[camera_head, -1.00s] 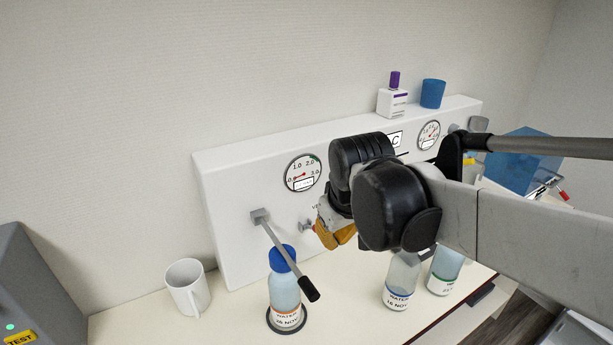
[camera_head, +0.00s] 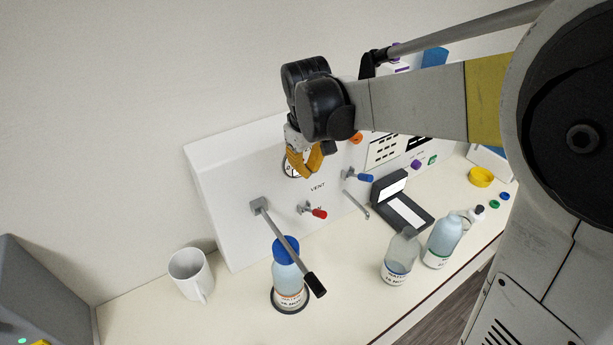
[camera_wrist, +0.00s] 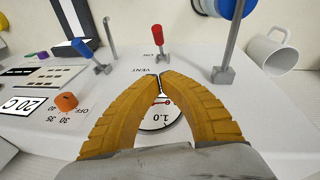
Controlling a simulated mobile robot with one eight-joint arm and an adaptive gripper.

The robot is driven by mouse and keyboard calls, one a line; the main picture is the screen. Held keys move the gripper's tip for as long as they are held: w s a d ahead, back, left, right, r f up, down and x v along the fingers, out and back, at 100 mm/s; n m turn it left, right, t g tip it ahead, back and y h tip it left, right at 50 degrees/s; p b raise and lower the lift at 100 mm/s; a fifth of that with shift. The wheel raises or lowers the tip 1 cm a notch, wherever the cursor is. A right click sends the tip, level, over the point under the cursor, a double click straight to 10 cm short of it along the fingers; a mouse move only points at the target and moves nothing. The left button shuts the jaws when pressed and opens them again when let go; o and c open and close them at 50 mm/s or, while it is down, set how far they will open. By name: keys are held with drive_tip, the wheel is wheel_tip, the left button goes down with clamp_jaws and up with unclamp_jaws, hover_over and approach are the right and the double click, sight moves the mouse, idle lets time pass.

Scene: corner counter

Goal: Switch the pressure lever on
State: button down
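The long grey lever (camera_head: 286,240) with a black grip is mounted at the left of the white panel. It slants down to the right, out over the blue-capped bottle. Its grey shaft (camera_wrist: 235,35) also shows in the wrist view, right of my fingers. My gripper (camera_head: 306,174) is in front of the panel's left gauge, above and right of the lever's mount and apart from it. In the wrist view, the yellow fingers (camera_wrist: 159,76) meet at the tips with nothing between them. They partly hide the gauge (camera_wrist: 158,115).
A red-handled valve (camera_head: 313,211) and a blue-handled valve (camera_head: 359,176) stick out right of the lever. The blue-capped bottle (camera_head: 287,279) stands under the lever's grip. A white mug (camera_head: 190,275) is to its left.

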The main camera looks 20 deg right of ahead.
drive_tip(key=b, duration=0.1)
hover_over(317, 210)
drive_tip(key=w+a, duration=0.2)
drive_tip(key=w, duration=0.1)
drive_tip(key=s+a+x, duration=0.1)
drive_tip(key=s+x, duration=0.1)
drive_tip(key=x, duration=0.8)
drive_tip(key=shift+s+d+f, duration=0.75)
drive_tip(key=shift+d+f, duration=0.1)
drive_tip(key=shift+s+d+f, duration=0.2)
drive_tip(key=shift+s+f, duration=0.1)
drive_tip(key=shift+f, duration=0.15)
drive_tip(key=shift+s, duration=0.1)
drive_tip(key=shift+s+d+f+t+b, duration=0.1)
drive_tip(key=shift+s+f+t+b, duration=0.15)
drive_tip(key=shift+t+b, duration=0.35)
drive_tip(key=shift+s+f+b, duration=0.1)
drive_tip(key=shift+s+b, duration=0.05)
drive_tip(key=shift+b, duration=0.2)
